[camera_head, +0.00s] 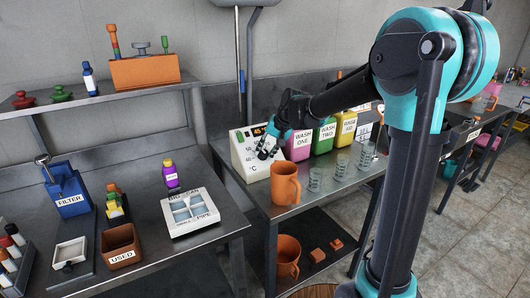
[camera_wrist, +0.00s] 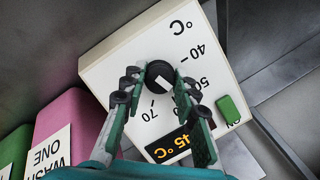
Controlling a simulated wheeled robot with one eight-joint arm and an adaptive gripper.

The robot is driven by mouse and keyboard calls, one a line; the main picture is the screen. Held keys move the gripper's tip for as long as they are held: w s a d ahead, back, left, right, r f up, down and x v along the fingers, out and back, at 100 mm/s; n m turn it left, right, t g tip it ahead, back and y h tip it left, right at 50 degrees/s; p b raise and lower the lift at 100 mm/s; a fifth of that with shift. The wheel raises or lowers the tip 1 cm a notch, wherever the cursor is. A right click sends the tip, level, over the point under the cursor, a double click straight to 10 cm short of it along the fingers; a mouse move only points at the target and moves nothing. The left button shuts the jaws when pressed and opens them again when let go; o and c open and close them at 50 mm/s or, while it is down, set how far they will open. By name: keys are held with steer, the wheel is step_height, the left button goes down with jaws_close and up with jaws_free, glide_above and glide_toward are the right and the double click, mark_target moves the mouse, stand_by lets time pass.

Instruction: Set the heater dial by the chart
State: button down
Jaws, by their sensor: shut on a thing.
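The heater (camera_head: 242,163) is a white box with a sloped face on the right-hand bench. In the wrist view its face (camera_wrist: 112,62) is upside down, with marks including 40, 50 and 70. Its black round dial (camera_wrist: 158,70) has a light mark. Its lit amber display (camera_wrist: 168,146) seems to read 45 °C. My gripper (camera_head: 266,148) is at the heater's face; in the wrist view my gripper (camera_wrist: 162,78) is shut on the dial, one finger on each side. The fingers hide part of the scale. I cannot make out the chart.
Pink, green and yellow wash jugs (camera_head: 325,135) stand right of the heater. An orange jug (camera_head: 285,184) and several clear beakers (camera_head: 341,165) stand in front. A green switch (camera_wrist: 229,107) is on the heater's face.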

steer(key=shift+d+m+y, duration=0.15)
steer(key=shift+m+y, duration=0.35)
steer(key=shift+m, duration=1.1)
steer(key=shift+f, duration=0.1)
steer(key=c, duration=1.2)
jaws_free()
steer(key=v, duration=1.2)
steer(key=shift+s, duration=0.1)
